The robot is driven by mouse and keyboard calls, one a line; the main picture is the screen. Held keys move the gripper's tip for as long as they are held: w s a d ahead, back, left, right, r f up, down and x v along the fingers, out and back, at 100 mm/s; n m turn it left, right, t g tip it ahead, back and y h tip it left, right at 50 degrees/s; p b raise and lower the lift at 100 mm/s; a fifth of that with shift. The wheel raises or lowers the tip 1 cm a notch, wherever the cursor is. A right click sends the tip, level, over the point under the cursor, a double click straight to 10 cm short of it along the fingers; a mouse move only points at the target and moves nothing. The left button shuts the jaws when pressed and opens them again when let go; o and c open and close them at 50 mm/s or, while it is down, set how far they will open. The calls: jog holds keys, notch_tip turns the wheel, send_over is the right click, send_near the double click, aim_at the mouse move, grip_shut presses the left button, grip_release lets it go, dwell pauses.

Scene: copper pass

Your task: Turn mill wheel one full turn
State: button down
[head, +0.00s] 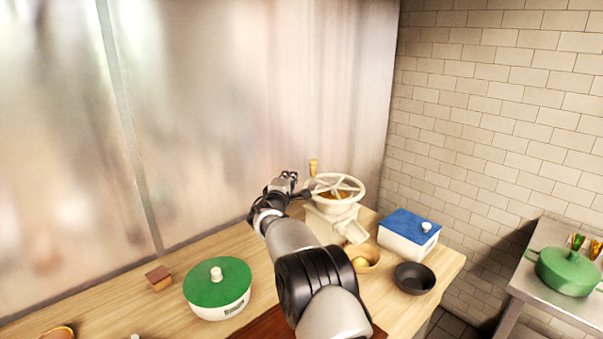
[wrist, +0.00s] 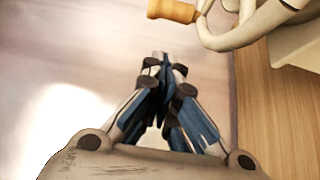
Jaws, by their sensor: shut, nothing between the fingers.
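The mill (head: 330,218) is a cream body with a chute, standing near the back of the wooden counter. Its cream spoked wheel (head: 351,181) lies roughly flat on top, with an upright wooden handle (head: 313,167) on the left part of the rim. In the wrist view the handle (wrist: 173,11) and the wheel's rim (wrist: 240,38) show at the top right. My gripper (head: 291,176) is just left of the wheel, close to the handle. In the wrist view its fingertips (wrist: 160,60) are together and empty, apart from the handle. Whether it touches the rim is unclear in the head view.
A blue-lidded white box (head: 408,234), a dark bowl (head: 414,279) and a wooden bowl (head: 371,263) stand right of my arm. A green-lidded pot (head: 218,284) and a small brown block (head: 159,278) are left. A metal wall (head: 250,110) rises behind the counter.

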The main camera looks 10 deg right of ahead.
jog(key=shift+w+d, duration=0.75)
jog(key=shift+d, duration=0.3)
jog(key=shift+w+d, duration=0.7)
jog(key=shift+d, duration=0.3)
jog(key=shift+r, duration=0.1)
